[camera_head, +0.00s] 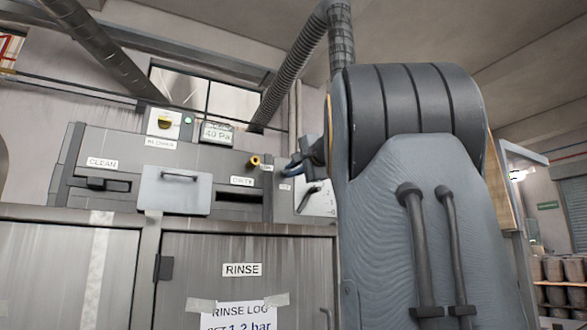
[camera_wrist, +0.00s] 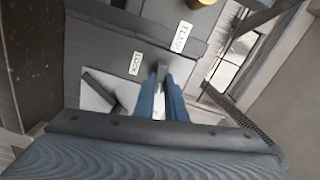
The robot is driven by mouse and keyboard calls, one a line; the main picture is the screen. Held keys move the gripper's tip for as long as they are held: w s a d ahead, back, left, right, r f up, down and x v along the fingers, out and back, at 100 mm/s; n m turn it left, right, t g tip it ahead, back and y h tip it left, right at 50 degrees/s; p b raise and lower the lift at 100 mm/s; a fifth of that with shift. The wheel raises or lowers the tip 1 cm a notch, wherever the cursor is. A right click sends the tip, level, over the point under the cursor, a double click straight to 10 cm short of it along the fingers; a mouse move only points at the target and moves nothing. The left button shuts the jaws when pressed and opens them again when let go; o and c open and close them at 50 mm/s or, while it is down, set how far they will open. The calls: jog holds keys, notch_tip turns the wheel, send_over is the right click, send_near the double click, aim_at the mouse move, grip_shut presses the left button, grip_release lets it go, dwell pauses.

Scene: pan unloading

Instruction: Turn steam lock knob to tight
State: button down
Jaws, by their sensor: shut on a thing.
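The steam lock knob (camera_wrist: 158,69) is a small dark piece at my fingertips, beside a label reading LOCK (camera_wrist: 136,63) in the wrist view. My gripper (camera_wrist: 161,76) has blue fingers and is shut on this knob. The fingers cover most of it, so I cannot tell which way it points. In the head view my gripper (camera_head: 291,170) reaches the right end of the grey panel, above a small white label (camera_head: 285,187); the knob is hidden there.
A brass knob (camera_head: 254,161) stands left of my gripper. A white plate with a dark lever (camera_head: 316,200) is just below right. My arm blocks the right.

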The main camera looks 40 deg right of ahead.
jog(key=shift+m+p, duration=0.3)
jog(key=shift+m, duration=0.8)
jog(key=shift+f, duration=0.1)
jog(key=c, duration=1.8)
grip_release()
jog(key=shift+s, duration=0.1)
jog(key=b+v, duration=0.2)
jog(key=v, duration=0.5)
jog(key=shift+s+b, duration=0.3)
jog(key=shift+s, duration=0.05)
